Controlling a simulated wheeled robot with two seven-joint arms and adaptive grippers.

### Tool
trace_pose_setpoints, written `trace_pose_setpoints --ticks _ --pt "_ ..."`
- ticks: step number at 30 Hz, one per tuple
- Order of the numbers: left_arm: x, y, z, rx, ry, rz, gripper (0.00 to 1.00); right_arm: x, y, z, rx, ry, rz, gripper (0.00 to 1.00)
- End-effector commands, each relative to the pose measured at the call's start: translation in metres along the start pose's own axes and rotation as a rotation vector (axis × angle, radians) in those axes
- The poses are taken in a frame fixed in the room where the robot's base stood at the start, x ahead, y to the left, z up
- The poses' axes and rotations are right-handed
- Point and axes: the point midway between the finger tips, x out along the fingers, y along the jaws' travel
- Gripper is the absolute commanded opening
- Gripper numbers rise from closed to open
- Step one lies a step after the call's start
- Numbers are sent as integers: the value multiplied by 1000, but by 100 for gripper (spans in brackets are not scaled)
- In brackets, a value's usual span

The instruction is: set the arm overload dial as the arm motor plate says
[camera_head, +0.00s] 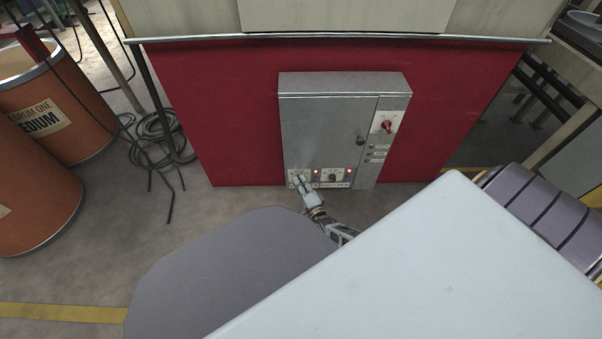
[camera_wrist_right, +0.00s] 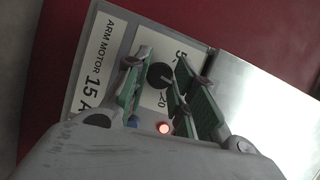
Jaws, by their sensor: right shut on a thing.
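The grey metal cabinet (camera_head: 328,125) stands against a red panel. My right gripper (camera_head: 301,181) is at the dial plate on its lower left. In the right wrist view, the black arm overload dial (camera_wrist_right: 160,75) sits between the green-padded fingers of my right gripper (camera_wrist_right: 168,70), shut on it. The scale shows a 5 and a 20; the rest is hidden by the fingers, and I cannot tell where the dial points. The arm motor plate (camera_wrist_right: 96,62) beside it reads "ARM MOTOR 15 A", its end partly covered. My left gripper is not in view.
A red lamp (camera_wrist_right: 165,128) glows beside the dial. A second black dial (camera_head: 332,178) is to the right on the cabinet, with a red switch (camera_head: 388,126) higher up. Orange drums (camera_head: 60,110) and coiled cable (camera_head: 160,135) stand at the left.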

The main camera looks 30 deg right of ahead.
Motion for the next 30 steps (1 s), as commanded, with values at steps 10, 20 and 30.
trace_pose_setpoints --ticks 10,20,30 --pt "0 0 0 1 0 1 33 -1 3 0 128 -1 -50 2" --pt "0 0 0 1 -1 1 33 -1 3 0 168 0 -68 2" --pt "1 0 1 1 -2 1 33 -1 3 0 169 0 -67 28"
